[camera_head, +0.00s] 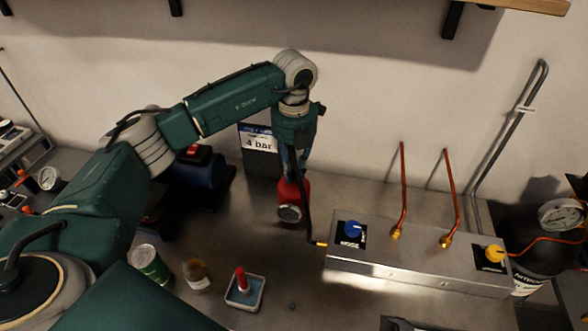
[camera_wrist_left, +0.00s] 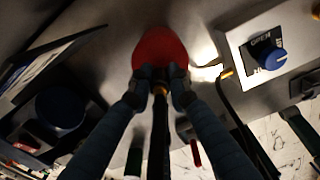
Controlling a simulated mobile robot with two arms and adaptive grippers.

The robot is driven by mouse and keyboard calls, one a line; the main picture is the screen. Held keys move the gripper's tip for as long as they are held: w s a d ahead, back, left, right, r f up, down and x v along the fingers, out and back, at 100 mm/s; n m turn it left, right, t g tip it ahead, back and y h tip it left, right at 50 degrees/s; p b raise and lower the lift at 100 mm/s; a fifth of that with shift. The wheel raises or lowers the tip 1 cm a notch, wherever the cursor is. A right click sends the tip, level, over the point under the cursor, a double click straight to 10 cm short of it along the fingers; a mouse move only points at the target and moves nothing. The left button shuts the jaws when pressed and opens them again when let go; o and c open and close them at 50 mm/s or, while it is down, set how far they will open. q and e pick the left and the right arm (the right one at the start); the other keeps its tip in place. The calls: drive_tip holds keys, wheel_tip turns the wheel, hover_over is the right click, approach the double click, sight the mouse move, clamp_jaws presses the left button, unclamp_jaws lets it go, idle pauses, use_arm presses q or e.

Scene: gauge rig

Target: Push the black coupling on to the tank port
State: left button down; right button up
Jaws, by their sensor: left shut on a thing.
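The red tank (camera_head: 293,192) stands upright on the bench in front of the wall, with a round dial on its front. In the left wrist view its red top (camera_wrist_left: 160,48) lies just beyond my fingertips. My left gripper (camera_head: 291,160) points down over the tank. In the left wrist view the gripper (camera_wrist_left: 159,82) is shut on the black coupling (camera_wrist_left: 160,112), with a brass-coloured part at the fingertips. The fingers hide the tank port, so I cannot tell whether the coupling is seated. A black hose (camera_head: 306,205) runs down beside the tank to a brass fitting (camera_head: 319,243).
A metal valve box (camera_head: 420,268) with a blue knob (camera_head: 352,229) and yellow knob (camera_head: 494,254) stands right of the tank. Two copper pipes rise behind it. A green can (camera_head: 150,263), a jar (camera_head: 197,274) and a small tray (camera_head: 233,301) stand in front. A blue machine (camera_head: 203,170) is left.

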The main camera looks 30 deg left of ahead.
use_arm(q)
drive_tip(key=c, duration=1.8)
unclamp_jaws()
drive_tip(key=shift+o, duration=0.6)
drive_tip(key=o, duration=0.5)
drive_tip(key=shift+c, duration=0.2)
drive_tip(key=shift+r, duration=3.75)
